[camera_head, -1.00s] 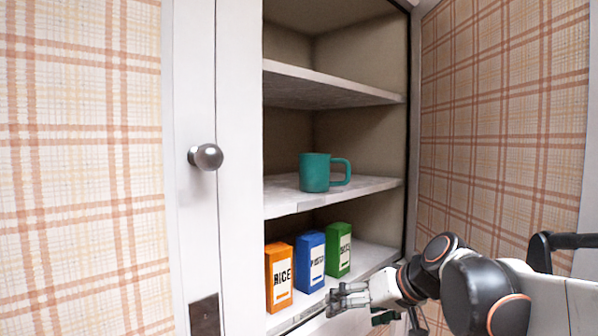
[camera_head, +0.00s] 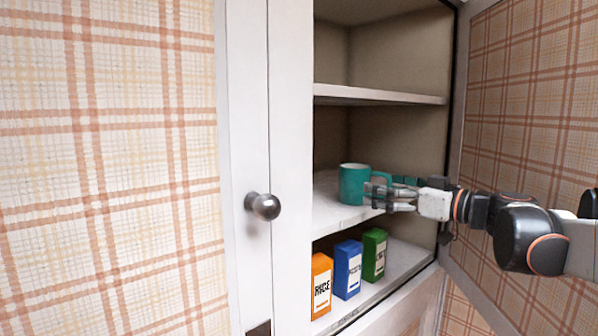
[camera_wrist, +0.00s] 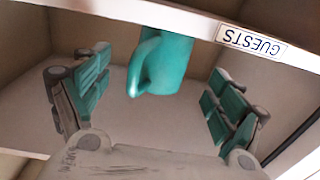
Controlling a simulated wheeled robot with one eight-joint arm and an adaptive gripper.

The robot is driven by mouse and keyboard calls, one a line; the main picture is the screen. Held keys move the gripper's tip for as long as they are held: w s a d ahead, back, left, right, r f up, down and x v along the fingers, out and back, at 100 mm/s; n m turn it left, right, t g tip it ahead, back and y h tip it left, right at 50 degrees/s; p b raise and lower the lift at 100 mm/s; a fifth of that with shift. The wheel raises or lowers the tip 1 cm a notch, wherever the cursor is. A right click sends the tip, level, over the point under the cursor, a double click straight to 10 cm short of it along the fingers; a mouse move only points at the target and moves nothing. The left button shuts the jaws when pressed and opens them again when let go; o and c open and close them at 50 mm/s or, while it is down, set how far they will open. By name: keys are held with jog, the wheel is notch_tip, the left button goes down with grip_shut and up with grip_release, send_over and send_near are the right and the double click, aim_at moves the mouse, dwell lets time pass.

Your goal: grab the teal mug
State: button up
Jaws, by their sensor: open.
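The teal mug (camera_head: 352,184) stands upright on the middle shelf (camera_head: 335,213) of the open cupboard. My gripper (camera_head: 378,190) is at the mug's right side in the head view and partly hides its handle. In the wrist view my gripper (camera_wrist: 158,95) is open, with its teal-padded fingers spread wide. The mug (camera_wrist: 170,62) shows between and beyond them, its handle pointing toward the palm. I see no finger touching the mug in the wrist view.
Orange rice (camera_head: 321,286), blue (camera_head: 347,270) and green (camera_head: 374,255) boxes stand on the shelf below. Another shelf (camera_head: 380,95) lies above the mug. A label reading GUESTS (camera_wrist: 251,41) is on a shelf edge.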

aim_at(359, 182)
jog(key=x, duration=0.2)
jog(key=shift+w+a, duration=0.15)
jog(key=shift+w, duration=0.05)
jog(key=x, duration=0.4)
jog(key=shift+s+a+r, duration=0.15)
jog(key=shift+a+r, duration=0.1)
jog(key=shift+r, duration=0.1)
jog(key=shift+w+a+f, duration=0.1)
jog(key=shift+w+a, duration=0.05)
jog(key=shift+w, duration=0.3)
jog(key=shift+s, duration=0.2)
jog(key=shift+c, duration=1)
jog(key=c, duration=1.1)
